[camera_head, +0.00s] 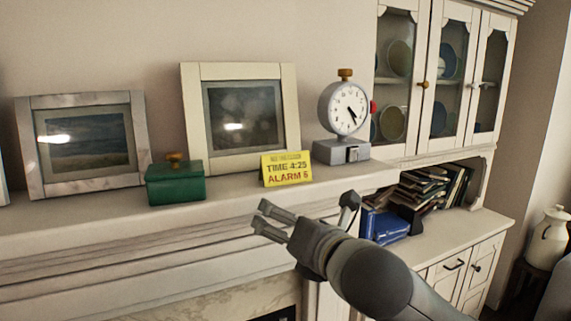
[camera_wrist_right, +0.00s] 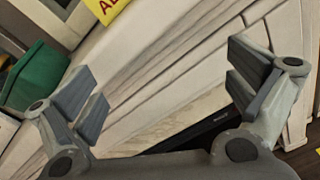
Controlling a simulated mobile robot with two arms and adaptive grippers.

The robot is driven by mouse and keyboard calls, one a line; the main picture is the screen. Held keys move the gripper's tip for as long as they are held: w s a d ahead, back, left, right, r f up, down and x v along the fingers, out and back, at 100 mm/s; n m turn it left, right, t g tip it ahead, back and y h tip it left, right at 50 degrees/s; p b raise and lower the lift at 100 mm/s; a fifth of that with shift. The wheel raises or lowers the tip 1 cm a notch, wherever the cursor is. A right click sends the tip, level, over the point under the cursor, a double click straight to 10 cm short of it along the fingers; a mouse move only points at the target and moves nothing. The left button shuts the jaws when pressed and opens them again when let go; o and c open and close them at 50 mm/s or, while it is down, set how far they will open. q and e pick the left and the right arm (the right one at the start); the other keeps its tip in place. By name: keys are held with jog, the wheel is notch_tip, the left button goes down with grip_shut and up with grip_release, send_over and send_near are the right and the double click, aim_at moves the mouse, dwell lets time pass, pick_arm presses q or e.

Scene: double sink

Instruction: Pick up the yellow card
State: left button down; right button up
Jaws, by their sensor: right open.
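The yellow card (camera_head: 286,169) stands on the mantel shelf, leaning back slightly in front of the cream picture frame. It carries the printed words "TIME 4:25" and "ALARM 6". In the right wrist view only a lower corner of the yellow card (camera_wrist_right: 104,9) shows at the top edge. My right gripper (camera_head: 268,222) is below and in front of the card, apart from it, with its fingers pointing left. In the wrist view my right gripper (camera_wrist_right: 170,85) is open, with nothing between its fingers. My left gripper is not in view.
A green box (camera_head: 175,184) stands left of the card and a white clock (camera_head: 345,110) right of it. The cream picture frame (camera_head: 191,115) is close behind. The mantel's front edge (camera_head: 200,215) lies between gripper and card. A cabinet with books is at right.

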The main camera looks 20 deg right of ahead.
aim_at(287, 159)
notch_tip(287, 159, up, 10)
jog(key=d+n+t, duration=0.2)
jog(key=n, duration=0.3)
jog(key=shift+h, duration=0.4)
jog(key=w+p, duration=0.1)
jog(key=w, duration=0.5)
jog(key=w+p, duration=0.2)
jog(key=w, duration=0.1)
jog(key=shift+d+f, duration=0.15)
jog(key=shift+f, duration=0.15)
jog(key=shift+w+f, duration=0.1)
jog(key=shift+w, duration=0.45)
jog(key=shift+s, duration=0.1)
jog(key=shift+c, duration=0.6)
jog(key=c, duration=0.3)
